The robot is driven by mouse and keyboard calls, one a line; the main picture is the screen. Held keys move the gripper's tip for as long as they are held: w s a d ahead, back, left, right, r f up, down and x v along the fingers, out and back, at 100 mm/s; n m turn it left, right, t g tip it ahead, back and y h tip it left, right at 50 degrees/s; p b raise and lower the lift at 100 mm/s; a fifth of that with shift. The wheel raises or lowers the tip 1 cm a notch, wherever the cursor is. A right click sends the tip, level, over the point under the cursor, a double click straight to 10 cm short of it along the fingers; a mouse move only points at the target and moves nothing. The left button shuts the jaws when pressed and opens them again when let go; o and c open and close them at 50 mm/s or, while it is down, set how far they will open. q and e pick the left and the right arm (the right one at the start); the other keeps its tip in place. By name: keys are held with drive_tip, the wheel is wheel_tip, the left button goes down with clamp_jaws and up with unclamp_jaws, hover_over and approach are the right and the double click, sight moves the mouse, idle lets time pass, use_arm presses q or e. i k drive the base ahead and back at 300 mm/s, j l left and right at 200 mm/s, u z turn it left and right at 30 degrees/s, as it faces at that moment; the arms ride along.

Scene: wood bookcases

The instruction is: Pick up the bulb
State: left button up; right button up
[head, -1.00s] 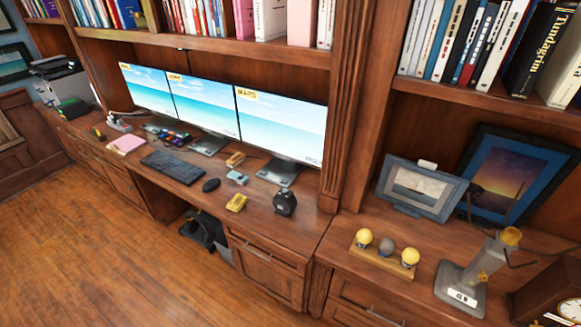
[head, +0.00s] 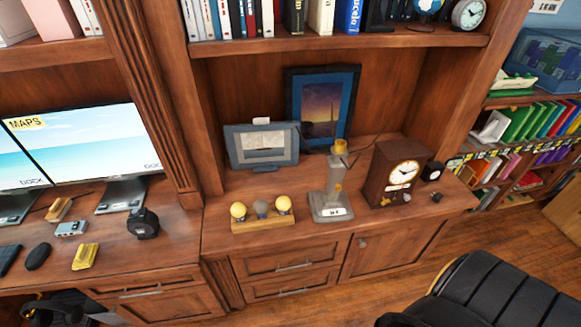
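Three round bulbs stand in a row on a small wooden holder (head: 264,225) on the cabinet top. The left bulb (head: 238,210) and the right bulb (head: 284,204) are yellow, and the middle bulb (head: 261,207) is dark grey. To their right stands a grey lamp-like stand (head: 331,204) with a white label on its base and a yellow piece (head: 340,147) at its top. Neither of my grippers shows in the head view.
A grey framed screen (head: 262,146) and a blue picture frame (head: 322,105) stand behind the bulbs. A wooden clock (head: 398,172) is to the right. A black chair (head: 495,290) stands on the floor at lower right. The cabinet top's front edge is clear.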

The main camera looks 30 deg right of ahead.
sight(283, 203)
drive_tip(key=z, duration=0.9)
